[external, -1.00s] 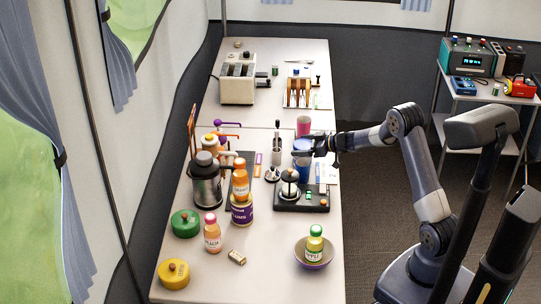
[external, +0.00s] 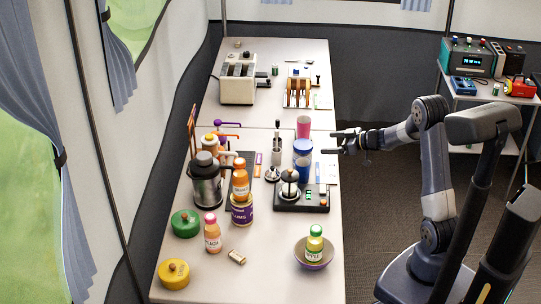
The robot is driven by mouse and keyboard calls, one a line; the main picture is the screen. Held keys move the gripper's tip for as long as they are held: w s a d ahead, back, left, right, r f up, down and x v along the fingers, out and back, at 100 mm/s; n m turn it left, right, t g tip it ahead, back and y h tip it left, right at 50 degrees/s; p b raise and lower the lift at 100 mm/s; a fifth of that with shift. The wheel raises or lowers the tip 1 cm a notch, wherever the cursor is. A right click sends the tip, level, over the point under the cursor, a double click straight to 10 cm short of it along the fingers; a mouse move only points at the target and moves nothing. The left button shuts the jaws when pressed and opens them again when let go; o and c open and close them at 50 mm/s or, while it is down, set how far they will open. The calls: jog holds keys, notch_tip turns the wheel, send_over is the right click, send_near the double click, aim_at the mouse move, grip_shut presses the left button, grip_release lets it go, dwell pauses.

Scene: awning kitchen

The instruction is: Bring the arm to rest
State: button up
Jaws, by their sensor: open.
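My gripper (external: 332,143) is open and empty. It is beside the right edge of the long table (external: 268,270), about level with the blue cups. Its two fingers point left, toward the table. A blue cup (external: 302,166) and a second blue item (external: 303,147) stand near that edge, apart from the fingers. A pink cup (external: 303,127) stands just behind them. My arm is bent, with its elbow raised over my base.
A black scale-like device (external: 315,200) with a kettle-like pot stands near the right edge. A bowl (external: 314,258) holds a green-capped bottle (external: 315,238). A side cart (external: 487,96) with devices stands behind my arm. The floor right of the table is open.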

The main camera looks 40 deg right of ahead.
aim_at(306, 145)
dwell(0.3)
jog(key=b+x, duration=0.1)
jog(key=x, duration=1.1)
jog(key=shift+f, duration=0.1)
notch_tip(306, 145, up, 4)
jog(key=shift+d+f+p, duration=0.1)
jog(key=shift+f+p, duration=0.1)
jog(key=shift+p, duration=0.35)
jog(key=shift+r, duration=0.15)
